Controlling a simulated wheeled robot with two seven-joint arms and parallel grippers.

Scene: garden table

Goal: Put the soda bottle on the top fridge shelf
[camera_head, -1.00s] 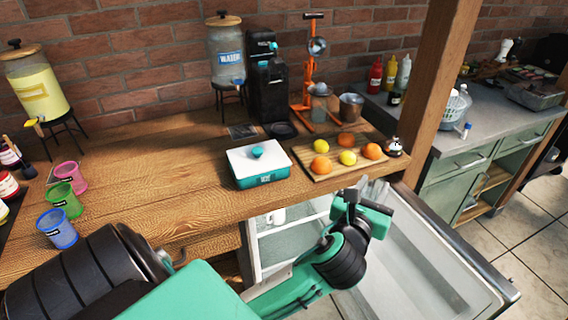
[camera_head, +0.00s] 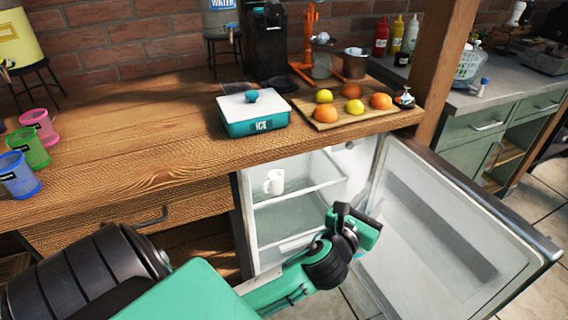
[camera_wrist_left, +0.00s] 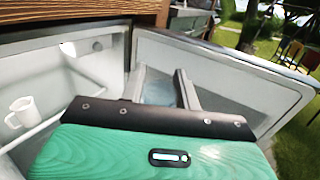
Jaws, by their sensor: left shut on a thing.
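The fridge (camera_head: 247,225) under the counter stands open, with its door (camera_head: 450,225) swung out to the right. Its top shelf (camera_head: 315,190) bears a white mug (camera_head: 274,182) at the left, and the rest of the shelf looks clear. The mug also shows in the left wrist view (camera_wrist_left: 22,112). My left gripper (camera_head: 374,208) is in front of the opening, between shelf and door. In the left wrist view its fingers (camera_wrist_left: 160,90) are closed on a pale bluish thing, seemingly the soda bottle (camera_wrist_left: 158,93), mostly hidden by the gripper. My right gripper is out of view.
The wooden counter (camera_head: 130,130) overhangs the fridge. It bears a teal-and-white ice box (camera_head: 255,118), a board of fruit (camera_head: 325,122) and several coloured cups (camera_head: 35,150). A wooden post (camera_head: 445,75) stands behind the door. A lower shelf shows inside the fridge.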

